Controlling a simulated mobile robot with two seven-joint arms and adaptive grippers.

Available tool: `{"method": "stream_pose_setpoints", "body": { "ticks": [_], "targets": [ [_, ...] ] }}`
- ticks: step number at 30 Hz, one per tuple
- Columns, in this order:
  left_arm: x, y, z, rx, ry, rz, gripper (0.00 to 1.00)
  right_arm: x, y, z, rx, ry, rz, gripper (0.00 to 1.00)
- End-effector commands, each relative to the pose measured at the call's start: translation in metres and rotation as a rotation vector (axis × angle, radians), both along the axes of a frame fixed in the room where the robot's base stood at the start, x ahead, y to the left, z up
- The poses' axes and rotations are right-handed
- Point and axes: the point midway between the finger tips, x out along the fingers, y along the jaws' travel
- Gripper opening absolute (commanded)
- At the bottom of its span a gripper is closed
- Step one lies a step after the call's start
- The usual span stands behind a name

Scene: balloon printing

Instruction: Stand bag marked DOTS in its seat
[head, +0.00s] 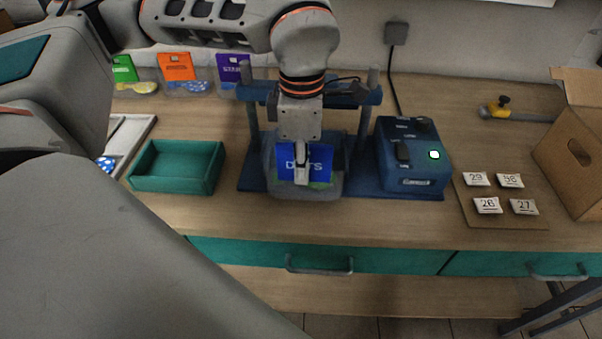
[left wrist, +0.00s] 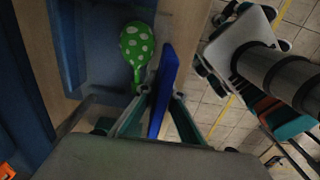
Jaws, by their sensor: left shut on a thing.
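The bag's blue header card marked DOTS (head: 322,168) is upright in front of the blue press frame in the head view. My left gripper (head: 301,172) points down and is shut on this card, its finger covering part of the lettering. In the left wrist view the card (left wrist: 166,80) shows edge-on between the fingers (left wrist: 158,112). A green balloon with white dots (left wrist: 137,45) lies beside the card; a bit of green also shows under the card in the head view. I cannot tell whether the balloon is in the bag. My right gripper is not in view.
Bags with green (head: 123,69), orange (head: 176,66) and purple (head: 233,68) cards stand at the back left. A green tray (head: 216,172) is left of the press frame (head: 252,186). A blue control box (head: 412,160), a board with numbered packets (head: 510,222) and a carton (head: 578,150) are right.

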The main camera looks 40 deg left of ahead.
Motion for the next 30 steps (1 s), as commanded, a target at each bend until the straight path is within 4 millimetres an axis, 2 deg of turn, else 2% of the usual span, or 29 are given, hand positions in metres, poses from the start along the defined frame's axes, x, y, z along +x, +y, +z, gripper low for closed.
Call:
{"method": "stream_pose_setpoints", "body": {
  "ticks": [18, 30],
  "targets": [
    [0.041, 0.025, -0.005, -0.001, 0.001, 0.003, 0.00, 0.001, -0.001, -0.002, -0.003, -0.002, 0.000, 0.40],
    [0.050, 0.031, -0.006, 0.000, 0.000, 0.001, 0.00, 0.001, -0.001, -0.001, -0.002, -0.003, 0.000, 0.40]
  ]
}}
